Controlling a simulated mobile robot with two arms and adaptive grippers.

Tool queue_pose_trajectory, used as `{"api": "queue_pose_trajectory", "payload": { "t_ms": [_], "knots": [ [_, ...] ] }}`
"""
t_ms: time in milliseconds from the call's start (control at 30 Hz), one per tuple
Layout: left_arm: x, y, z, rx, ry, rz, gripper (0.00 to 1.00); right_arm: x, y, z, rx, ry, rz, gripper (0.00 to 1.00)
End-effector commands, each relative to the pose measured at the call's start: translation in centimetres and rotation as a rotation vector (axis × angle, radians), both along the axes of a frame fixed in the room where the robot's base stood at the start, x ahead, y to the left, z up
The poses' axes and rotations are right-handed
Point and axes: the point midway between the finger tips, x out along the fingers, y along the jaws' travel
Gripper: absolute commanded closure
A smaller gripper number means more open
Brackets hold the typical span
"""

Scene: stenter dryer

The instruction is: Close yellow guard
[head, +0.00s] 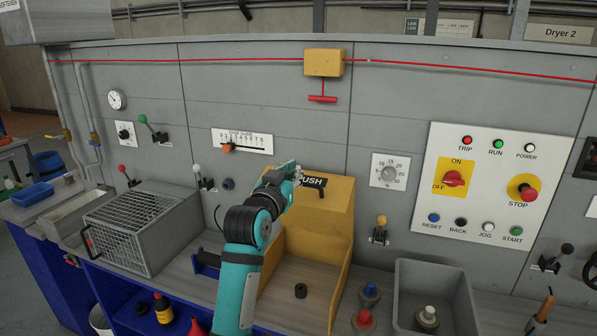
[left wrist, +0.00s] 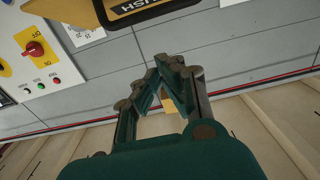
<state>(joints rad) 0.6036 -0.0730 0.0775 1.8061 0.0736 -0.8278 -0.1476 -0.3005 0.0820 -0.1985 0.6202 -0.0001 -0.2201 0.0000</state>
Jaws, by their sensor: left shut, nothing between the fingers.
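The yellow guard (head: 328,208) stands on the bench at the middle of the head view, its black PUSH label facing out near the top. The guard also shows upside down at the top of the left wrist view (left wrist: 82,9). My left gripper (head: 296,171) is shut and empty at the guard's upper left corner, partly covering it. Whether it touches the guard is unclear. In the left wrist view its fingertips (left wrist: 170,66) meet. My right gripper is out of view.
A wire-mesh cage box (head: 130,222) is left of my arm. A grey bin (head: 437,275) and knobs stand to the right. A control panel (head: 482,185) is on the wall. A red cord with a T-handle (head: 322,98) hangs above the guard.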

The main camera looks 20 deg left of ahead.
Motion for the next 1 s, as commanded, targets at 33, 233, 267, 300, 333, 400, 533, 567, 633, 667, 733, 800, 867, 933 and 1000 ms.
{"api": "queue_pose_trajectory", "payload": {
  "t_ms": [33,233,267,300,333,400,533,567,633,667,733,800,867,933,1000],
  "knots": [
    [1.0,-0.1,0.5,-0.001,0.002,-0.001,1.00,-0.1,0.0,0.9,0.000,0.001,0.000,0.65],
    [4.9,-0.2,0.6,-0.001,0.003,-0.001,1.00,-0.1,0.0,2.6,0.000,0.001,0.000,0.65],
    [5.5,-0.2,0.5,-0.001,0.003,0.000,1.00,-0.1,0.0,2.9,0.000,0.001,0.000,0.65],
    [6.1,-0.2,0.5,0.000,0.002,0.000,1.00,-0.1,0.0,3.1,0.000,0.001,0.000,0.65],
    [6.6,-0.2,0.5,0.001,0.003,0.000,1.00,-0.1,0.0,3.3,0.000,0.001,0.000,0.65],
    [7.6,-0.2,0.5,0.001,0.003,0.000,1.00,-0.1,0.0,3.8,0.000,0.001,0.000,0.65],
    [6.9,-0.2,-1.0,0.000,0.005,0.000,1.00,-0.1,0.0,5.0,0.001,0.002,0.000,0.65],
    [6.6,-0.2,-1.3,0.000,0.005,0.000,1.00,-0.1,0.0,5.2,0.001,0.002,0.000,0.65],
    [6.1,-0.2,-1.8,0.001,0.003,0.000,1.00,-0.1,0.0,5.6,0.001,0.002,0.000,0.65],
    [6.0,-0.2,-2.1,0.000,0.002,0.000,1.00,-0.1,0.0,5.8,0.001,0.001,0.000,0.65],
    [5.7,-0.2,-2.6,0.000,0.002,0.000,1.00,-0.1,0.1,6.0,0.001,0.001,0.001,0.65],
    [5.5,-0.2,-2.9,0.000,0.002,0.000,1.00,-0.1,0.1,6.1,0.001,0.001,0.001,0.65],
    [5.4,-0.2,-3.0,0.001,0.001,0.000,1.00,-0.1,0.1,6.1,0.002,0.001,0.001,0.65],
    [5.4,-0.2,-3.1,0.001,0.000,0.000,1.00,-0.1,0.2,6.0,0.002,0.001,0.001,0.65],
    [5.4,-0.2,-3.1,0.001,0.000,0.000,1.00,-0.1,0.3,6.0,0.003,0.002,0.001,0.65]
  ]
}}
